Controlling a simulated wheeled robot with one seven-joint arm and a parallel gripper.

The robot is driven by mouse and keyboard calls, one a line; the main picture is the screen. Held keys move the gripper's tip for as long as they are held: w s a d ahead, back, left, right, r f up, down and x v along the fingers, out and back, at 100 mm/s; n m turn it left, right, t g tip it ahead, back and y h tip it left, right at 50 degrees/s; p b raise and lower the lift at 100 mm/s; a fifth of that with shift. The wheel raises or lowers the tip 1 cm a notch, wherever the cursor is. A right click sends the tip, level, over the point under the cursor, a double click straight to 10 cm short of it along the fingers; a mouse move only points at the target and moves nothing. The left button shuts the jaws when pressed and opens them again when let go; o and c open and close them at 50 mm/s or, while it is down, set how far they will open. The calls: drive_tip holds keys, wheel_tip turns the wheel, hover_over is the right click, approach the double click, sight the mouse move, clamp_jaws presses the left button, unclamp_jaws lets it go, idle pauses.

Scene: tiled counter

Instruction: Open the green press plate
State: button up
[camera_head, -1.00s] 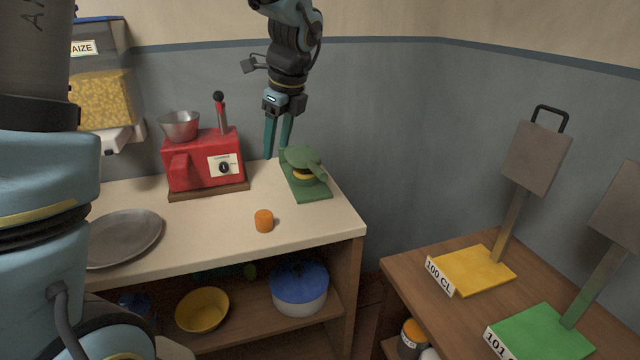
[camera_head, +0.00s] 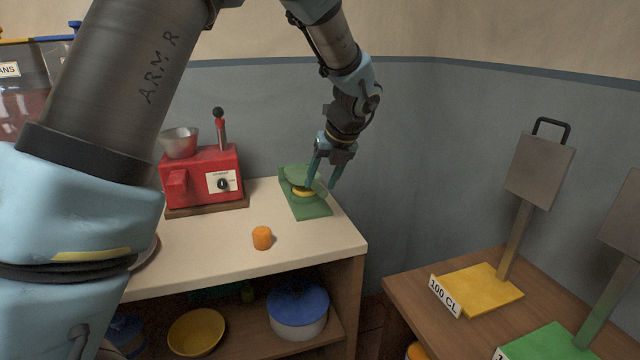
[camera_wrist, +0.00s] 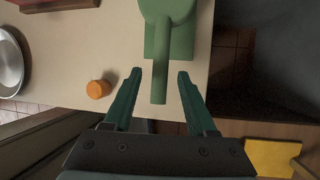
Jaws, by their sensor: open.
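The green press (camera_head: 312,209) stands near the right end of the counter, with something yellow (camera_head: 302,192) between its base and its upper green plate (camera_head: 297,174). In the wrist view the plate (camera_wrist: 168,10) is at the top, and its handle (camera_wrist: 160,62) points down the picture. My gripper (camera_head: 322,186) is at the right side of the press in the head view. In the wrist view my open gripper (camera_wrist: 159,75) has one finger on each side of the handle's end, with gaps on both sides. In the head view it hides the handle.
An orange cylinder (camera_head: 262,238) stands on the counter in front of the press. A red machine (camera_head: 205,177) with a metal bowl and lever is to the left. The counter's right edge lies close by, with the wall behind.

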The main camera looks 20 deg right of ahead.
drive_tip(key=shift+x, duration=0.9)
drive_tip(key=shift+c, duration=0.2)
clamp_jaws()
drive_tip(key=shift+a, duration=0.1)
idle(0.6)
